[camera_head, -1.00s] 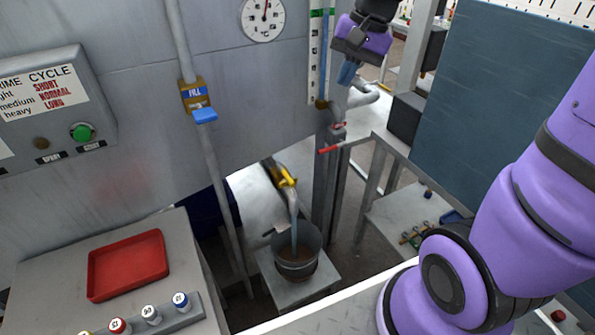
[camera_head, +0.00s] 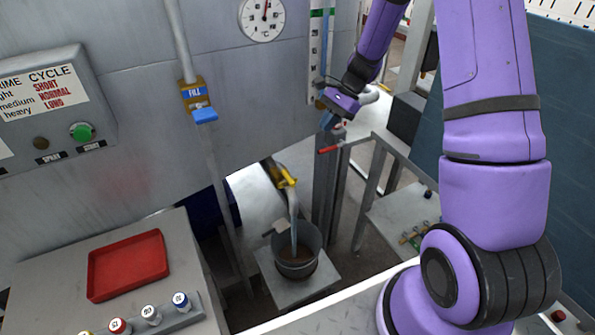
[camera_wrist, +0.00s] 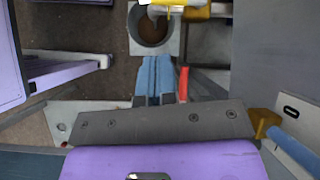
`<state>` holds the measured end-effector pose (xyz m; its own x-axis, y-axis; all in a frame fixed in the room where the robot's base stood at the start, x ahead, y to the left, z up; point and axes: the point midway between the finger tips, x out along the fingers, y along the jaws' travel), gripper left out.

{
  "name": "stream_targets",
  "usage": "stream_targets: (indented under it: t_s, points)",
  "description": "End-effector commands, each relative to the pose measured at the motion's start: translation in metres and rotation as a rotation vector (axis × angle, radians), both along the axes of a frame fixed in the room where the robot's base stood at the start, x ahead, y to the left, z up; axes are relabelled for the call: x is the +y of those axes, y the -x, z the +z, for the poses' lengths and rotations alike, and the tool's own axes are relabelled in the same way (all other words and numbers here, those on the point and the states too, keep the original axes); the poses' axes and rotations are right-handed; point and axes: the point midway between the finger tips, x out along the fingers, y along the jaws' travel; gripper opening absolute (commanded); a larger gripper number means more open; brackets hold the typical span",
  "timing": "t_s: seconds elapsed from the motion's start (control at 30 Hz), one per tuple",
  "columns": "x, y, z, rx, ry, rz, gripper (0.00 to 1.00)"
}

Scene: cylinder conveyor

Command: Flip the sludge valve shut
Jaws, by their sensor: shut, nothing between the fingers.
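A yellow-handled valve (camera_head: 285,177) sits on a grey pipe below the machine wall; its yellow handle also shows at the top of the wrist view (camera_wrist: 165,3). A pale grey-blue stream (camera_head: 294,235) runs from the spout into a bucket (camera_head: 296,268) holding brown liquid. A second valve has a red lever (camera_head: 330,150), seen close in the wrist view (camera_wrist: 183,83). No label tells which is the sludge valve. My gripper (camera_head: 328,122) is shut and empty, with blue fingertips (camera_wrist: 153,78), just above the red lever and higher than the yellow handle. Contact with the lever cannot be told.
A grey post (camera_head: 325,190) stands beside the valves. A blue FILL valve (camera_head: 203,113) is on the wall, with a control box (camera_head: 60,105) left of it. A red tray (camera_head: 128,265) lies on the left bench. A metal stand (camera_head: 405,160) is at the right.

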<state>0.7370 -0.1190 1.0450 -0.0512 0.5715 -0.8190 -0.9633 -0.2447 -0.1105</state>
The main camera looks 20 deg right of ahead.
Motion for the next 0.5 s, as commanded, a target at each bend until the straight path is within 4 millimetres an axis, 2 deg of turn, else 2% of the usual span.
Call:
stream_targets:
  t_s: [0.03,0.1,0.23,0.37,0.5]
  points:
    - [-0.004,-0.003,-0.014,0.026,-0.012,-0.028,0.00]
    - [-0.007,-0.007,-0.031,0.055,-0.028,-0.066,0.00]
    - [-0.012,-0.012,-0.053,0.094,-0.049,-0.120,0.00]
    - [-0.014,-0.015,-0.066,0.117,-0.061,-0.152,0.00]
    - [-0.015,-0.016,-0.071,0.123,-0.066,-0.162,0.00]
